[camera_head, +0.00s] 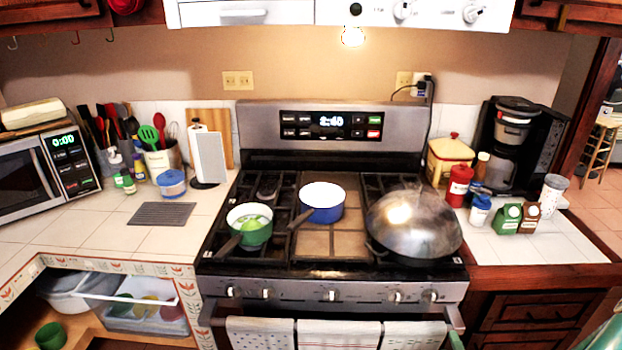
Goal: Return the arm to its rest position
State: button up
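My gripper is not in view, and its state is hidden from me. No part of my arm shows clearly; small teal-green shapes at the bottom right edge are too cut off to identify. The stove (330,270) stands in the middle of the view. On it are a green pot (250,232) with something green inside, a blue pot (322,202) with a white top, and a large domed metal lid or wok (413,222) at the right.
A microwave (25,182), utensil holders and a grey mat (162,214) are on the left counter. A coffee maker (515,140), red jar (459,186) and small cartons (507,219) crowd the right counter. Towels (260,334) hang on the oven handle. An open shelf holds plastic bins (140,308).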

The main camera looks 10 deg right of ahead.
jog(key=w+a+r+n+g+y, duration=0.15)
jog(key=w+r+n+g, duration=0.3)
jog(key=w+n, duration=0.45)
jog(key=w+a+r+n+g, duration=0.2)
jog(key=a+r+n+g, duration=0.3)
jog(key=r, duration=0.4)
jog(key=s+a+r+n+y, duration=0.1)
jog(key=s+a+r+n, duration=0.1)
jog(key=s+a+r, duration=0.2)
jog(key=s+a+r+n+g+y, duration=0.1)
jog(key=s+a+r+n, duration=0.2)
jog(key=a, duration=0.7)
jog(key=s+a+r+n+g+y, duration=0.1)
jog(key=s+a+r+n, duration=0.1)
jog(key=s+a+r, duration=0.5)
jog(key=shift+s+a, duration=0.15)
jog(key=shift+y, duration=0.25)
